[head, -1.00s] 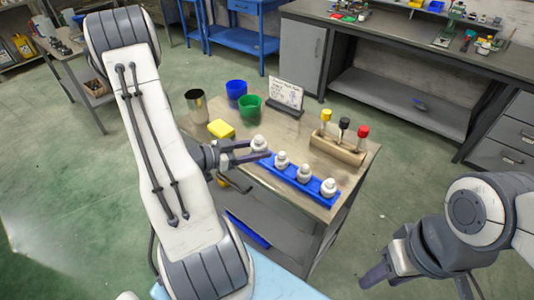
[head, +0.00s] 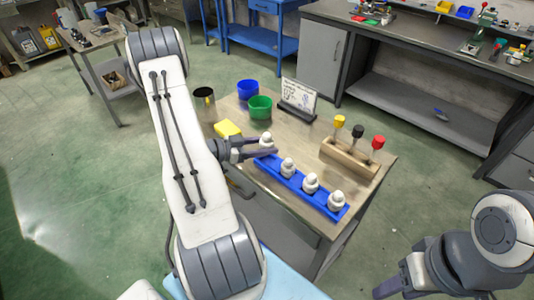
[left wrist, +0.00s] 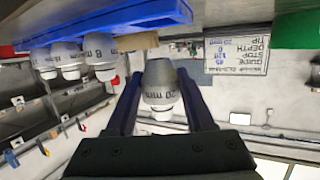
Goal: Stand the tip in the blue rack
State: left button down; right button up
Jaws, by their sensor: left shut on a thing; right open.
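The tip (head: 266,141), white-grey and marked 20 mm in the left wrist view (left wrist: 160,82), is between my left gripper's (head: 272,152) fingers. The gripper is shut on it. The blue rack (head: 325,207) lies along the table's front edge. Several similar white tips (head: 311,183) stand in it to the right of the held one. The held tip is over the rack's left end; the left wrist view, which is upside down, shows a gap between it and the rack (left wrist: 150,16). My right gripper (head: 435,293) is open and empty at the bottom right, away from the table.
A wooden block (head: 350,158) holds yellow, black and red-topped tools behind the rack. A sign (head: 299,98) stands at the back, reading TIP 20 mm in the wrist view (left wrist: 237,53). Blue (head: 247,89) and green (head: 260,107) cups, a dark cup (head: 204,99) and a yellow block (head: 228,129) stand nearby.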

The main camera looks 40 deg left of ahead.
aim_at(267, 162)
pick_arm(q)
jog(key=shift+w+f, duration=0.2)
jog(key=shift+w, duration=0.05)
notch_tip(267, 162, down, 3)
jog(key=shift+f, duration=0.45)
jog(key=shift+f, duration=0.1)
jog(key=shift+c, duration=1.4)
grip_release()
